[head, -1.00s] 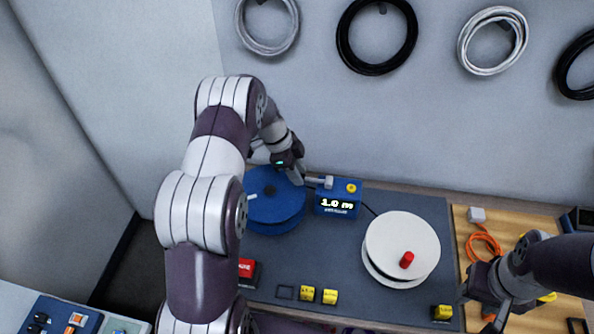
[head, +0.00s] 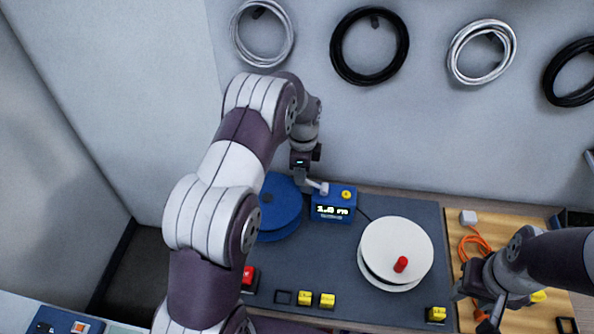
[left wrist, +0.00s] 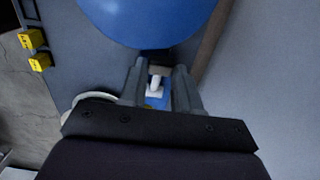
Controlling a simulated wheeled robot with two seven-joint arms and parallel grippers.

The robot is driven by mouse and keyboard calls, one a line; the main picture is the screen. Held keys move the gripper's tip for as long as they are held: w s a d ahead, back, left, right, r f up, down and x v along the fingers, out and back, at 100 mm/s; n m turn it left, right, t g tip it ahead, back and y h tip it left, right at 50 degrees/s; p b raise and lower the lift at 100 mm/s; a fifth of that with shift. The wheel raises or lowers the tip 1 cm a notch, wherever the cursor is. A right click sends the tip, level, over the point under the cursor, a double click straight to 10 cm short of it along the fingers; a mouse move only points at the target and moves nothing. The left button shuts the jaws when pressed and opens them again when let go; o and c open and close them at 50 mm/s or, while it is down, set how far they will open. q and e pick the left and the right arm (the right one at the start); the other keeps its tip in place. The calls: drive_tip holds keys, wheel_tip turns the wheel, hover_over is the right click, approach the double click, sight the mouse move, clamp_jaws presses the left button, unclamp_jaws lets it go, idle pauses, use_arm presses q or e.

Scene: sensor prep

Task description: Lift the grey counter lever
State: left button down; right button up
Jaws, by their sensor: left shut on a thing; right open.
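The grey counter lever (head: 320,187) sticks out at the upper left of the blue counter box (head: 333,213), whose lit display seems to read 1.0 m. My left gripper (head: 309,186) reaches down to the lever from the back left and is shut on it. In the left wrist view, a pale grey piece of the lever (left wrist: 155,82) shows between the two fingers, with a little of the blue box below. The fingers partly hide the lever. My right gripper (head: 476,304) is open and empty at the right, over the wooden board.
A blue reel (head: 277,212) stands just left of the counter box. A white reel with a red knob (head: 383,248) is to its right. A red button (head: 249,276) and several yellow tags (head: 305,298) lie in front. Cable coils (head: 370,47) hang on the wall.

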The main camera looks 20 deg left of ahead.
sight(309, 181)
use_arm(q)
drive_tip(key=shift+w+d+r, duration=0.15)
drive_tip(key=shift+d+r, duration=0.3)
drive_tip(key=shift+d, duration=0.1)
use_arm(e)
drive_tip(key=shift+s+d, duration=0.1)
drive_tip(key=shift+s, duration=0.05)
use_arm(q)
drive_tip(key=c, duration=0.9)
unclamp_jaws()
drive_tip(key=shift+d, duration=0.1)
drive_tip(key=shift+o, duration=0.5)
drive_tip(key=shift+w+d, duration=0.1)
drive_tip(key=shift+d, duration=0.2)
drive_tip(key=shift+a+r, duration=0.2)
drive_tip(key=shift+r, duration=0.15)
wheel_tip(309, 181, up, 3)
drive_tip(key=shift+r+b, duration=0.1)
drive_tip(key=shift+b, duration=0.85)
wheel_tip(309, 181, up, 9)
drive_tip(key=p, duration=0.6)
drive_tip(key=shift+d, duration=0.3)
use_arm(e)
wheel_tip(309, 181, up, 4)
drive_tip(key=shift+d+r, duration=0.1)
drive_tip(key=shift+d, duration=0.05)
